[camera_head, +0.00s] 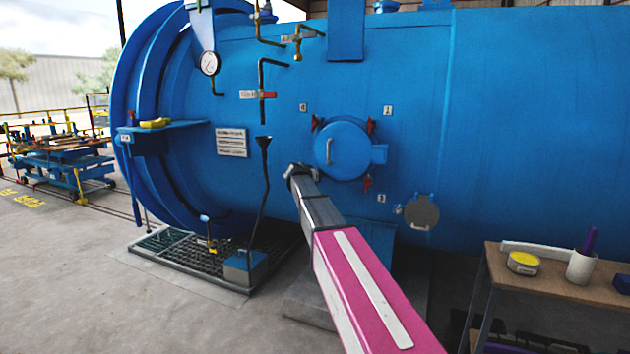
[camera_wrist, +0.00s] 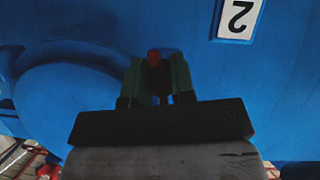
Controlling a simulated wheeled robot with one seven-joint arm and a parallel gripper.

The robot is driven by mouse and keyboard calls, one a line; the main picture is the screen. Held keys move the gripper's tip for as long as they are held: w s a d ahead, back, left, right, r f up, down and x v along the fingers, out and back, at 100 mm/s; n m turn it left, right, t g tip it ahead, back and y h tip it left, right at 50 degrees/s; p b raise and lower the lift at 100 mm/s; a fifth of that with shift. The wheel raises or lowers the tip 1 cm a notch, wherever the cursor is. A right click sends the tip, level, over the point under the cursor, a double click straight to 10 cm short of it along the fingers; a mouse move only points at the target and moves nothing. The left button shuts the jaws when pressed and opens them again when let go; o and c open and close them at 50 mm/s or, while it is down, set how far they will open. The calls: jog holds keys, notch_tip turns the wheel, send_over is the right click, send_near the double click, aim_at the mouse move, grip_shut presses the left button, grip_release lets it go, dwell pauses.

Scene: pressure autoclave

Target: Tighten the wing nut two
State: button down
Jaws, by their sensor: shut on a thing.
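In the wrist view, the green fingers of my gripper (camera_wrist: 155,80) are closed around a red wing nut (camera_wrist: 154,57), whose tip shows between them. A white label with an upside-down 2 (camera_wrist: 238,18) is on the blue wall beside it. In the head view, the end of my arm (camera_head: 300,174) is at the lower left of the round blue hatch (camera_head: 341,150) and hides this nut. Other red wing nuts show at the hatch's upper left (camera_head: 317,123), upper right (camera_head: 371,126) and lower right (camera_head: 367,183).
The hatch is on the big blue autoclave (camera_head: 530,130). A hanging grey round cover (camera_head: 421,212) is right of my arm. A wooden table (camera_head: 555,280) with a yellow tin and a white cup stands at the right. A floor grate (camera_head: 175,250) and clear floor are at the left.

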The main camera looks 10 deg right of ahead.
jog(key=shift+m+t+y, duration=0.3)
jog(key=shift+m+y, duration=0.3)
jog(key=shift+m, duration=0.2)
jog(key=c, duration=1)
grip_release()
jog(key=shift+o, duration=0.2)
jog(key=shift+a, duration=0.1)
jog(key=v, duration=1)
jog(key=shift+s+a, duration=0.2)
jog(key=shift+s, duration=0.05)
